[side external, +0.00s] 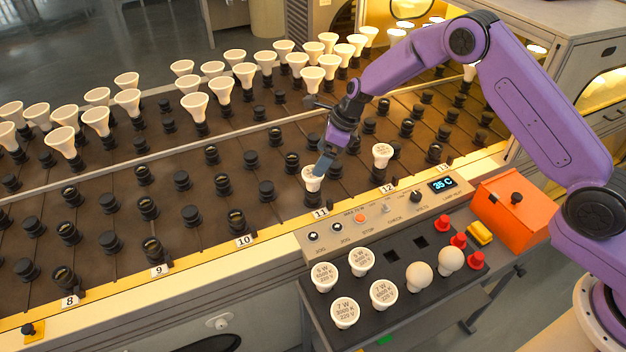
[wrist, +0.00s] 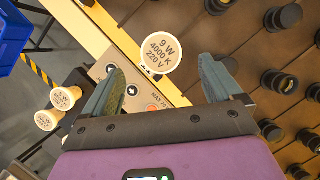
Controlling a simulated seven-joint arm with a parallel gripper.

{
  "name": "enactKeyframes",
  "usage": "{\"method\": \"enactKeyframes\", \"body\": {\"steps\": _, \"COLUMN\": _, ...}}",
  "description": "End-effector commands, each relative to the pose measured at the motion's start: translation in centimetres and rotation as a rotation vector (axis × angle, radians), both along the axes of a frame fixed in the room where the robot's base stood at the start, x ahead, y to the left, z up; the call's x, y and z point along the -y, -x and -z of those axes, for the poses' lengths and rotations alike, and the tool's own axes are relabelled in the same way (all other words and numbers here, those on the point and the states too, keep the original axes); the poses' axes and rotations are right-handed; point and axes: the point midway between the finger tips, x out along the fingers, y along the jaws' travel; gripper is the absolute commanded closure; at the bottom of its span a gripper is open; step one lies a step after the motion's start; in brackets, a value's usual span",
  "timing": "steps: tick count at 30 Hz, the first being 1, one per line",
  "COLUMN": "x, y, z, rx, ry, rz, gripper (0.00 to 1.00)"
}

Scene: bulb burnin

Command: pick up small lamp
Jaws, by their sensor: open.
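A small white lamp (side external: 312,180) stands upright in a black socket by label 11 at the near edge of the conveyor. In the wrist view the lamp (wrist: 160,53) shows its round face marked 9 W 4000 K 220 V. My gripper (side external: 322,166) is right at this lamp in the side view and partly covers it. In the wrist view my gripper (wrist: 160,72) is open, with the lamp's face ahead between its two spread fingers. I cannot tell whether a finger touches it. A similar white lamp (side external: 382,154) stands by label 12.
Larger cone lamps (side external: 194,105) fill the far rows; many near sockets (side external: 147,208) are empty. In front, a black rack (side external: 405,297) holds several white lamps, beside the control panel (side external: 385,214). An orange box (side external: 512,208) stands right. A blue bin (wrist: 12,38) shows in the wrist view.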

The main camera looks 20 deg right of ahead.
Motion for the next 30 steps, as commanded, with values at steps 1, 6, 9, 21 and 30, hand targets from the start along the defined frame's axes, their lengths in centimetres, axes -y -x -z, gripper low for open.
{"method": "enactKeyframes", "body": {"steps": 1, "x": -0.2, "y": -0.1, "z": 0.7, "rx": -0.001, "ry": 0.000, "rz": 0.000, "gripper": 0.08}}
{"method": "enactKeyframes", "body": {"steps": 6, "x": -0.6, "y": -0.4, "z": 1.8, "rx": 0.001, "ry": 0.001, "rz": 0.000, "gripper": 0.08}}
{"method": "enactKeyframes", "body": {"steps": 9, "x": -0.7, "y": -0.5, "z": 2.1, "rx": 0.002, "ry": 0.000, "rz": -0.001, "gripper": 0.08}}
{"method": "enactKeyframes", "body": {"steps": 21, "x": -2.0, "y": -1.4, "z": 6.2, "rx": 0.000, "ry": 0.000, "rz": 0.000, "gripper": 0.08}}
{"method": "enactKeyframes", "body": {"steps": 30, "x": -2.3, "y": -1.6, "z": 6.8, "rx": 0.002, "ry": 0.000, "rz": -0.001, "gripper": 0.08}}
